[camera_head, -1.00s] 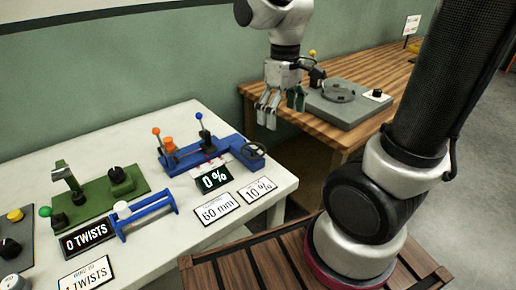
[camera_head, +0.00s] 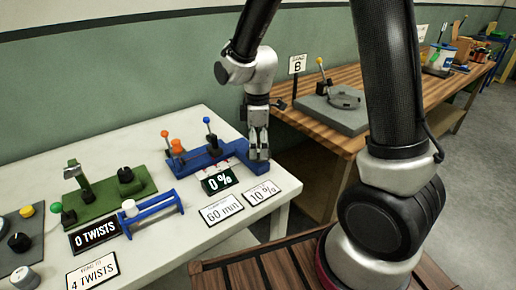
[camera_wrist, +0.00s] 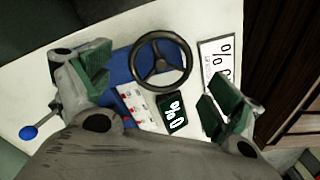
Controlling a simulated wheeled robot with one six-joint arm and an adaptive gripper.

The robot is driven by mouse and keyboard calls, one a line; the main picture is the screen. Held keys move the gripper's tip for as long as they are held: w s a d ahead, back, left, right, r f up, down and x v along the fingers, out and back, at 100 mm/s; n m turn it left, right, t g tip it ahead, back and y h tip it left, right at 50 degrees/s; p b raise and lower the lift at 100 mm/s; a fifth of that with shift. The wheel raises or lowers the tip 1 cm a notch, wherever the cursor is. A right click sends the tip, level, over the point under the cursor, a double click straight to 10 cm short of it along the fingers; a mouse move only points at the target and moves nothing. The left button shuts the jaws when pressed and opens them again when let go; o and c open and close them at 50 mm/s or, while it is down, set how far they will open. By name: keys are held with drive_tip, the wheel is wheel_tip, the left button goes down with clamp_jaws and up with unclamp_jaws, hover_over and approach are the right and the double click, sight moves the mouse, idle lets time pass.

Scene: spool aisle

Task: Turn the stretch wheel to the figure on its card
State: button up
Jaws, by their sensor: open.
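The stretch wheel, a dark three-spoked handwheel (camera_wrist: 161,66), sits at the end of the blue stretching device (camera_head: 195,157) on the white table. In the head view my gripper (camera_head: 259,155) covers the wheel. My gripper (camera_wrist: 160,92) is open and points down above the wheel. In the wrist view the wheel lies between its green-padded fingers, nearer the top of the picture, and neither finger is seen gripping it. The black display (camera_head: 218,181) reads 0 %; it also shows in the wrist view (camera_wrist: 173,113). The white card (camera_head: 261,193) reads 10 %.
A card reading 60 mm (camera_head: 222,209) lies beside the 10 % card. Left on the table (camera_head: 165,263) are a green device (camera_head: 100,196) and a display (camera_head: 94,236) reading 0 TWISTS. A wooden bench (camera_head: 400,100) with a grey device stands behind.

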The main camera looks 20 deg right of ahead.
drive_tip(key=shift+f, duration=0.85)
drive_tip(key=c, duration=1)
